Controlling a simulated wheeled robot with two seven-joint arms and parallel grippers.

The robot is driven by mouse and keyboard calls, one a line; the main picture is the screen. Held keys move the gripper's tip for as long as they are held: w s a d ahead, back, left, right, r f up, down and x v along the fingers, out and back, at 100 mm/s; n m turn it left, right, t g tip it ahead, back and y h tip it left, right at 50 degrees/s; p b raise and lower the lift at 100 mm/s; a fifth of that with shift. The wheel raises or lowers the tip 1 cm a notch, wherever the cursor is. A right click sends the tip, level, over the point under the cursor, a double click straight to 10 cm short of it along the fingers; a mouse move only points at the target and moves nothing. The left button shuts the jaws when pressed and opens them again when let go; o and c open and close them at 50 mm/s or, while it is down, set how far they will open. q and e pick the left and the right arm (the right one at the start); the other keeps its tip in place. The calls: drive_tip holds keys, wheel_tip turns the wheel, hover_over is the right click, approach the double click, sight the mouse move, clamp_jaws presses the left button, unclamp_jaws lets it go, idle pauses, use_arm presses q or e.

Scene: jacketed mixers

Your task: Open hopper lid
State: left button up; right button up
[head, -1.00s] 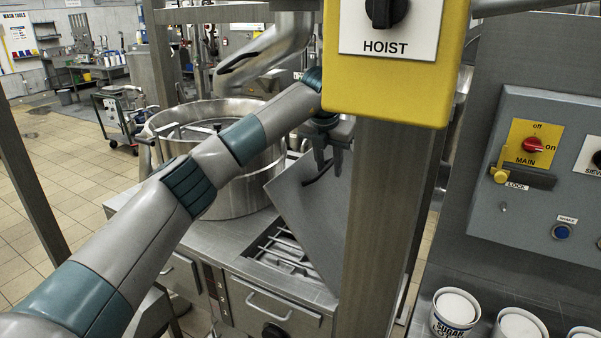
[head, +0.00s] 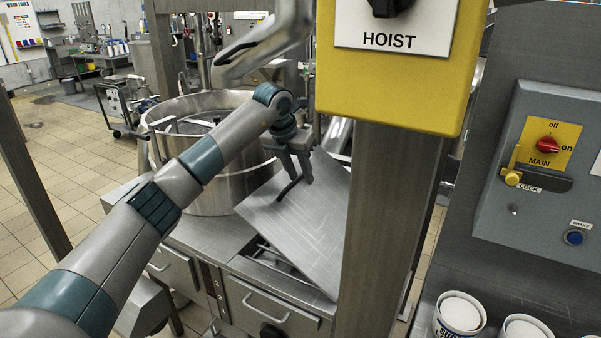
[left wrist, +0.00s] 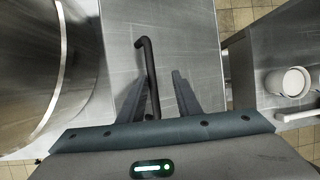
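The hopper lid (head: 305,215) is a flat steel plate with a black bar handle (head: 291,186). It stands tilted over the hopper opening in the steel counter, part open, and a strip of the inside shows below its lower left edge. My left gripper (head: 300,180) is at the handle. In the left wrist view the fingers (left wrist: 158,95) are spread, with the handle (left wrist: 150,75) between them, nearer the left finger, and gaps visible. The lid plate (left wrist: 165,45) lies behind them. My right gripper is out of view.
A big round steel vessel (head: 222,180) stands close to the left of the lid. The yellow HOIST box (head: 390,75) and its steel post (head: 385,220) stand close on the right. A control panel (head: 545,190) and white tubs (head: 460,314) are farther right.

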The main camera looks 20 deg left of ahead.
use_arm(q)
drive_tip(key=shift+r, duration=0.1)
drive_tip(key=shift+r, duration=0.1)
drive_tip(key=s+d+r+p, duration=0.2)
drive_tip(key=s+r+p, duration=0.1)
drive_tip(key=r, duration=0.5)
drive_tip(key=s+d+r+p, duration=0.2)
drive_tip(key=s+r, duration=0.3)
drive_tip(key=r, duration=0.4)
drive_tip(key=shift+s+d+p, duration=0.25)
drive_tip(key=shift+d+p, duration=0.15)
drive_tip(key=shift+d, duration=0.2)
idle(1.4)
idle(0.5)
idle(0.4)
